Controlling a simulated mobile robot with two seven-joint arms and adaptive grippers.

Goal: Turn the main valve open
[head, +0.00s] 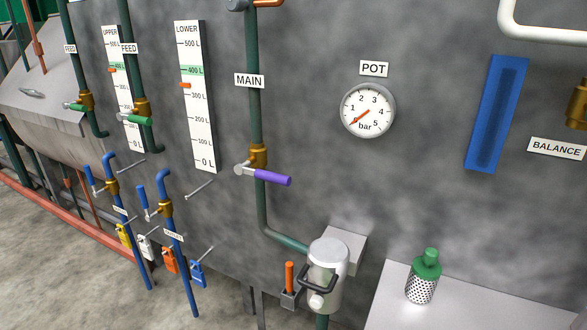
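The main valve has a brass body (258,156) on a vertical dark green pipe (253,110), below the MAIN label (249,80) in the head view. Its purple lever (272,178) points right and slightly down, crosswise to the pipe. Below the valve the pipe bends right to a white cylindrical housing (327,272). The round POT gauge (367,110) to the right has a red needle pointing to the lower left, near the low end of its scale. Neither of my grippers is in view, and nothing touches the lever.
Two feed valves with green levers (136,119) are at the left. Blue pipes (174,230) with blue-handled valves and hanging padlocks (170,260) stand at lower left. An orange handle (289,277) is beside the housing. The wall around the purple lever is clear.

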